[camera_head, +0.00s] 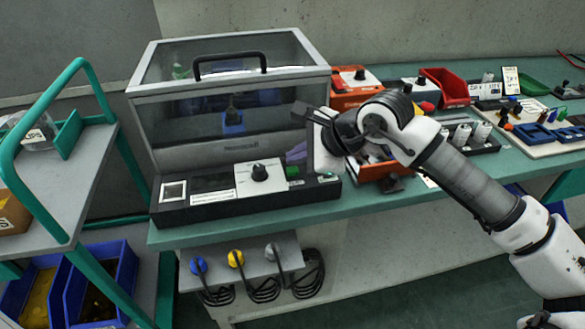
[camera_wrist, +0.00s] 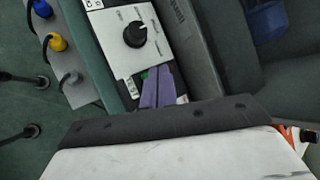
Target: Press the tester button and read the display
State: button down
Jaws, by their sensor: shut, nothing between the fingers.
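The tester (camera_head: 250,190) is a long black unit at the bench's front edge, below a clear hood with a black handle. A pale panel with a black knob (camera_head: 259,172) sits on it; the knob also shows in the wrist view (camera_wrist: 135,34). A green button (camera_head: 292,171) is right of the panel. A small white-framed square, perhaps the display (camera_head: 174,191), is at the left end; no reading is legible. My gripper (camera_head: 296,154) has purple fingers, shut and empty, just by the green button. In the wrist view the fingers (camera_wrist: 158,88) partly hide something green; contact cannot be told.
Blue, yellow and grey plugs (camera_head: 236,258) with black cables hang on a shelf below the bench front. An orange box (camera_head: 355,88) and a red bin (camera_head: 446,87) stand right of the hood. A green-framed cart (camera_head: 75,185) stands at left.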

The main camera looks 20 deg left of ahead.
aim_at(298, 171)
jog(key=shift+f, duration=0.15)
jog(key=shift+f+b, duration=0.3)
jog(key=shift+b, duration=0.5)
jog(key=shift+f+b, duration=0.4)
jog(key=shift+b, duration=0.2)
dwell(0.4)
jog(key=shift+r, duration=0.9)
jog(key=shift+r+p, duration=1.2)
jog(key=shift+r, duration=1.35)
jog(key=shift+f, duration=0.1)
